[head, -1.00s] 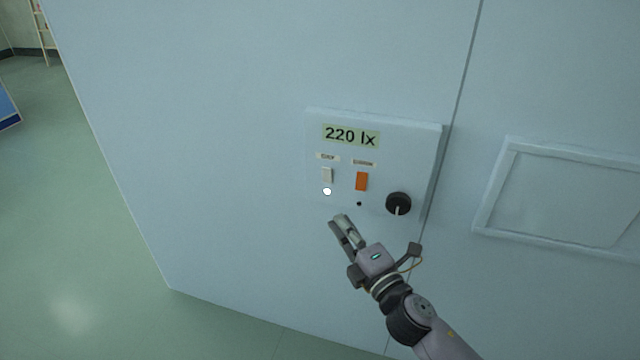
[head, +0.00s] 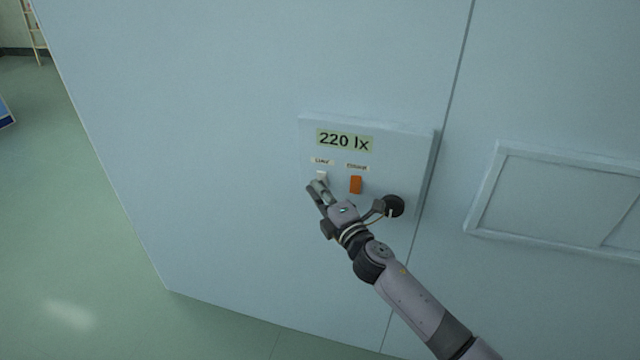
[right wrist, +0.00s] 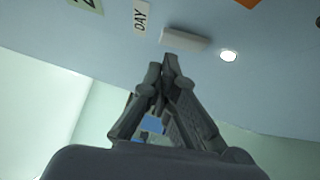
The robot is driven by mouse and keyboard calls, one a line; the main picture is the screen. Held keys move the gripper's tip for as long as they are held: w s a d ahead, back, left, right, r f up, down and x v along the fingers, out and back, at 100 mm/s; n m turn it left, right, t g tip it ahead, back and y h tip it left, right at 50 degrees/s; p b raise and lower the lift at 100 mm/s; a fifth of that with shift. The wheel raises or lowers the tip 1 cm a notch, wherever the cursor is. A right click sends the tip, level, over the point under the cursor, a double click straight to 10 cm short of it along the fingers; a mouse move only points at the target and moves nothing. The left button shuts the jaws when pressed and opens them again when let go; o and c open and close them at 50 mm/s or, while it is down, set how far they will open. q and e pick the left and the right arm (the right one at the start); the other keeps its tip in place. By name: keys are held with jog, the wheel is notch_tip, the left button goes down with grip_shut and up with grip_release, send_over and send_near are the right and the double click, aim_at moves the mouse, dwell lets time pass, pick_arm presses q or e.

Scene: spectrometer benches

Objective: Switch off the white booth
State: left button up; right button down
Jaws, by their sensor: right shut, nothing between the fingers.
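The white booth's wall (head: 210,120) carries a raised control panel (head: 415,150) with a display reading "220 lx" (head: 344,140). A small white switch (head: 322,175) sits on the panel's left, and an orange switch (head: 356,185) is to its right. In the right wrist view, the white switch (right wrist: 185,39) is beside a "DAY" label (right wrist: 141,16), with a lit round white lamp (right wrist: 229,55) nearby. My right gripper (head: 316,185) is shut and empty, its fingertips (right wrist: 163,60) close to the white switch. I cannot tell whether they touch it. My left gripper is out of view.
A framed panel (head: 484,190) is on the wall to the right. Open green floor (head: 70,220) lies left of the booth.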

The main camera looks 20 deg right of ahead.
jog(key=shift+w+d+r, duration=0.1)
jog(key=shift+w+d, duration=0.25)
jog(key=shift+w, duration=0.1)
jog(key=p, duration=0.3)
jog(key=shift+w+d+r+m+g, duration=0.15)
jog(key=shift+w+m+g, duration=0.15)
jog(key=shift+m+g, duration=0.1)
